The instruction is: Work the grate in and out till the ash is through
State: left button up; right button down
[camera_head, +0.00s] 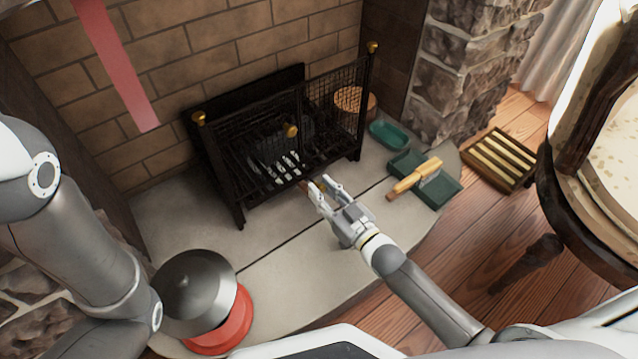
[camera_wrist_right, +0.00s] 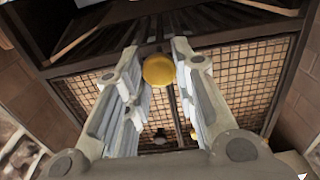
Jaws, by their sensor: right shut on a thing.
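The black fireplace grate (camera_head: 262,166) stands on the stone hearth, with pale bars showing inside it, a mesh guard and brass knobs. My right gripper (camera_head: 320,184) is at the grate's lower front, its fingers pointing in at it. It is shut on a small brownish piece there, which looks like the grate's handle; the fingers mostly hide it. In the right wrist view a round yellow knob (camera_wrist_right: 158,70) shows between the fingers, with the mesh (camera_wrist_right: 235,75) beyond. I cannot make out the ash. My left arm comes in from the left; its gripper is out of view.
A green tray (camera_head: 440,190) with a wooden-handled brush (camera_head: 415,178) lies right of my right gripper, and a smaller green dish (camera_head: 390,135) behind it. A slatted wooden rack (camera_head: 500,160) is farther right. A grey domed lid (camera_head: 195,285) on a red base sits front left.

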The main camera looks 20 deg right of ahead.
jog(key=shift+s+f, duration=0.15)
jog(key=shift+s, duration=0.05)
jog(key=c, duration=1.6)
grip_release()
jog(key=o, duration=0.4)
jog(key=shift+d, duration=0.15)
jog(key=shift+s, duration=0.15)
jog(key=v, duration=1.2)
